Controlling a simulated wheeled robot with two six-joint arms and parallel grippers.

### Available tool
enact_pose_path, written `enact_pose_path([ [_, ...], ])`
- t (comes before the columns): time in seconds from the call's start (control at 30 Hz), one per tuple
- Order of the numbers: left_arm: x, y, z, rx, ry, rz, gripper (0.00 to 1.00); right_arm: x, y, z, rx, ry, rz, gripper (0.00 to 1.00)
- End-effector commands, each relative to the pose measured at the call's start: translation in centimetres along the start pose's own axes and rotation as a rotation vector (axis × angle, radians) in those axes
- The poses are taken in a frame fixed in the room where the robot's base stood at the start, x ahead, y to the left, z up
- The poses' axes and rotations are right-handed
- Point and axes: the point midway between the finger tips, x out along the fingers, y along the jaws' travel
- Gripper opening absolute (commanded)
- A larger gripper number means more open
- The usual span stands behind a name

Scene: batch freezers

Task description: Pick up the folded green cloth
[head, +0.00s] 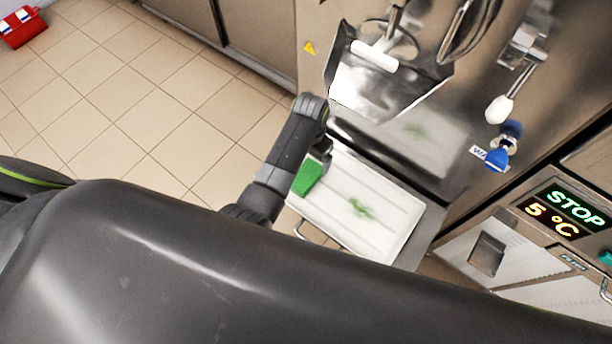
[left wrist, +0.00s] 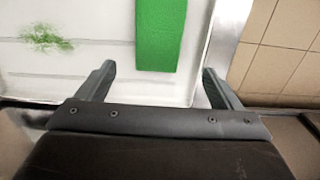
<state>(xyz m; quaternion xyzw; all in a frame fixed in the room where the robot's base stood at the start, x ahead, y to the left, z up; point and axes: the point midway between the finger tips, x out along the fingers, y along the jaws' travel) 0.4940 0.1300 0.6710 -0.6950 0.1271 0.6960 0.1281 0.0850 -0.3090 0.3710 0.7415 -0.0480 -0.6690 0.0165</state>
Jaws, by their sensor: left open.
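The folded green cloth (head: 308,177) lies on the left part of a white tray (head: 392,246) in the head view, partly hidden by my left arm. In the left wrist view the cloth (left wrist: 160,36) is a flat green strip ahead of my left gripper (left wrist: 157,82), within the span between its fingers. The fingers are spread wide with nothing between their tips. In the head view the left gripper (head: 322,156) is mostly hidden beside the cloth. My right gripper does not show.
A green smear (head: 360,208) marks the tray, right of the cloth. A steel machine with a chute (head: 385,85) stands behind the tray. A blue-handled valve (head: 497,160) and a STOP display (head: 575,207) are to the right. Tiled floor lies open at left, with a red box (head: 22,27).

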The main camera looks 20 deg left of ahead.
Motion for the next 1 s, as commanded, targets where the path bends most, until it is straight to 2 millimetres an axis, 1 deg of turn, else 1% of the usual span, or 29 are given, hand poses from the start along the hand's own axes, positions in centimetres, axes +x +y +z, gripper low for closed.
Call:
enact_pose_path([
  [0.03,0.7,0.0,0.0,0.001,-0.003,0.000,0.87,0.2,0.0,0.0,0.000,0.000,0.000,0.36],
  [0.27,3.2,0.2,0.2,0.000,-0.004,0.001,0.87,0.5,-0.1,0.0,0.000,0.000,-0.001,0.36],
  [0.4,5.5,0.5,0.4,0.000,-0.004,0.001,0.87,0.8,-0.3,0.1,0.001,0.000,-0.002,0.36],
  [0.5,6.6,0.4,0.3,-0.001,-0.002,0.000,0.87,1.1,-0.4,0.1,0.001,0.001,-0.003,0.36],
  [0.6,7.0,0.4,0.3,-0.002,0.000,0.001,0.87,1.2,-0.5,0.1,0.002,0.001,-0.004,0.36],
  [0.83,7.1,0.4,0.3,-0.003,0.001,0.000,0.87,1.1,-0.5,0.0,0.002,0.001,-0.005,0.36],
  [1.0,7.1,0.4,0.3,-0.002,0.001,0.000,0.65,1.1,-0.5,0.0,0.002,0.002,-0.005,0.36],
])
